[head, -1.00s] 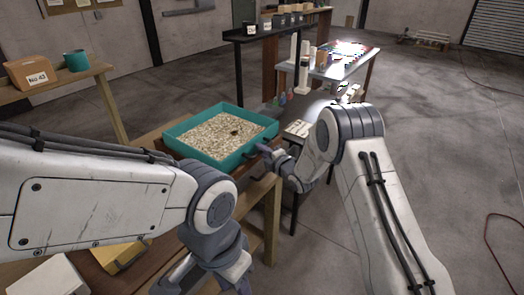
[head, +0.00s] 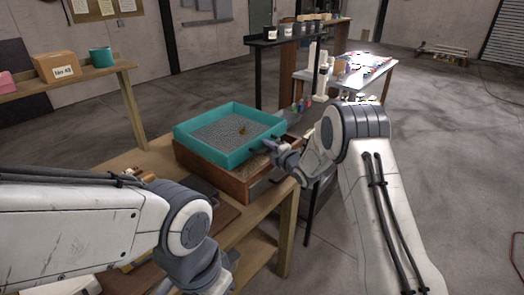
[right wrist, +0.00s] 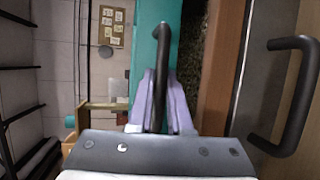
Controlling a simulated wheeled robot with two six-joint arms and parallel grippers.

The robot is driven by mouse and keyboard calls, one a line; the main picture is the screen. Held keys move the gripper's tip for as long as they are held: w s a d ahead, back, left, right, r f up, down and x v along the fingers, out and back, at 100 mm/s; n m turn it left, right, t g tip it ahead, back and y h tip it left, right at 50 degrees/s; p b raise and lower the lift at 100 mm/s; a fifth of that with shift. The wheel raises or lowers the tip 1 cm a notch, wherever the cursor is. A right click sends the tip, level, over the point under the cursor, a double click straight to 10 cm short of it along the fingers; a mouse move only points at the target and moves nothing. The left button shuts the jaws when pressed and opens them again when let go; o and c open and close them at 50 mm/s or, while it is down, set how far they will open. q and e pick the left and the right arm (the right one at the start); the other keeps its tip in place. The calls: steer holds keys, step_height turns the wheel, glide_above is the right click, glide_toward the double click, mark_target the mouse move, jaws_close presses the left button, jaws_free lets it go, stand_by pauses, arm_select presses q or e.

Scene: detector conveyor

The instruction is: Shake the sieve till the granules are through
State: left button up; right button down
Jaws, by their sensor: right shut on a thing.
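The teal sieve (head: 205,151) sits on or just over a wooden box (head: 225,180) in the head view. Its grey mesh is mostly bare, with one small yellow-brown piece (head: 242,131) near the middle. My right gripper (head: 277,148) is shut on the sieve's black handle; the right wrist view shows both fingers (right wrist: 161,100) around this handle (right wrist: 160,62). In that view, a speckled strip of granules (right wrist: 188,50) shows between the sieve's teal wall and the box's wooden wall. The rest of the box's inside is hidden. My left arm crosses the lower left; its fingertips are out of view.
The box stands on a wooden table (head: 155,158). A second black handle (right wrist: 300,95) is right of the box wall in the right wrist view. A shelf at left holds a cardboard box (head: 56,66) and a teal cup (head: 101,57). Open floor lies at right.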

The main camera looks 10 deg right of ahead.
steer(key=c, duration=1.1)
jaws_free()
steer(key=shift+a, duration=0.1)
steer(key=shift+c, duration=0.2)
steer(key=shift+w, duration=0.1)
steer(key=shift+s, duration=0.4)
steer(key=b+v, duration=0.2)
steer(key=v, duration=0.7)
steer(key=shift+s+d+r+b, duration=0.15)
steer(key=shift+s+d+b, duration=0.05)
steer(key=shift+s+b, duration=0.15)
